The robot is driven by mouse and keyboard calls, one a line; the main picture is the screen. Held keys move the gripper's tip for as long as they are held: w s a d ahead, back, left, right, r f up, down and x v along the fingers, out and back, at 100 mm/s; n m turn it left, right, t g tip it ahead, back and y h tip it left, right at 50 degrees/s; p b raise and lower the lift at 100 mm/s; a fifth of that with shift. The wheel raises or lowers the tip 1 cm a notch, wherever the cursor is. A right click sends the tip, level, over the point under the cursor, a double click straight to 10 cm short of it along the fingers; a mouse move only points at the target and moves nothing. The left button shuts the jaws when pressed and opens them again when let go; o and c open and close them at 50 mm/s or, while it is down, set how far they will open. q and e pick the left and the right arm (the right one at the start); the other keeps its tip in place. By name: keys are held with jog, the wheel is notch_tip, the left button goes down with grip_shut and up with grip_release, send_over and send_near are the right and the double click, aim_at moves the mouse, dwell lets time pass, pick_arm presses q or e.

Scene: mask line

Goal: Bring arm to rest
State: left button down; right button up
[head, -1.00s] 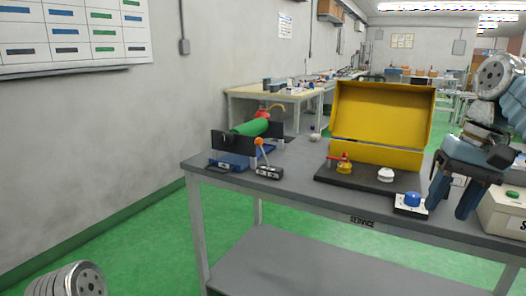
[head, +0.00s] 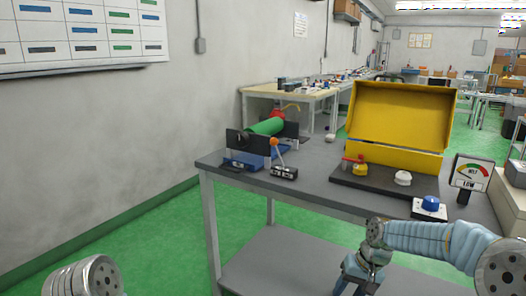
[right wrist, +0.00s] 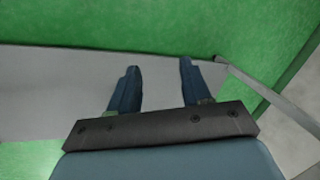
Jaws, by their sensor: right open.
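My right arm (head: 430,240) comes in from the right edge of the head view, in front of the table. Its gripper (head: 352,287) hangs low at the bottom, its tips near or past the frame edge. In the right wrist view the gripper (right wrist: 155,85) is open, with two blue fingers apart and nothing between them. Below it are the grey lower shelf and green floor. At the lower left of the head view a silver part of my left arm (head: 85,278) shows; the left gripper is outside the view.
The grey table (head: 320,195) carries a yellow open box (head: 400,115), a blue knob (head: 430,203), a gauge sign (head: 470,175), a white knob (head: 403,178) and an orange-tipped lever (head: 284,171). A green cylinder (head: 264,127) lies at the back left. Its lower shelf (head: 270,262) is bare.

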jog(key=s+a+f, duration=0.2)
jog(key=a+f, duration=0.1)
jog(key=f, duration=0.3)
jog(key=s+a+f, duration=0.2)
jog(key=f, duration=0.5)
jog(key=s+a+f, duration=0.3)
jog(key=s+f, duration=0.3)
jog(key=s, duration=0.3)
jog(key=s+a+f+y, duration=0.1)
jog(key=s+a+f, duration=0.3)
jog(key=s+f, duration=0.3)
jog(key=s, duration=0.3)
jog(key=shift+s+f, duration=0.2)
jog(key=shift+s, duration=0.05)
